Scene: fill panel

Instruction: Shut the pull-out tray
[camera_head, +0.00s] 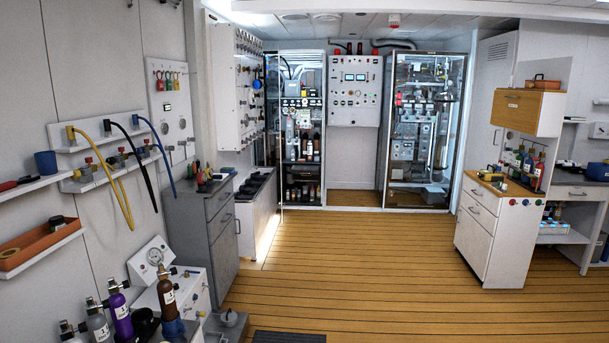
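I cannot tell for sure which thing is the pull-out tray. A wooden-fronted box (528,110) juts out above the counter at the right and may be a drawer or cupboard. The white cabinet (485,225) below it has a drawer front that looks flush. A grey cabinet (205,235) at the left has drawer fronts with handles, which also look flush. A low white bench (256,215) behind it carries dark items on top. Neither of my grippers is in view.
Glass-fronted racks (303,130) and (425,130) stand at the back wall around a control panel (355,90). Gas bottles (119,312) and a gauge box fill the near left. Hoses hang on the left wall. The wooden floor (370,265) is clear in the middle.

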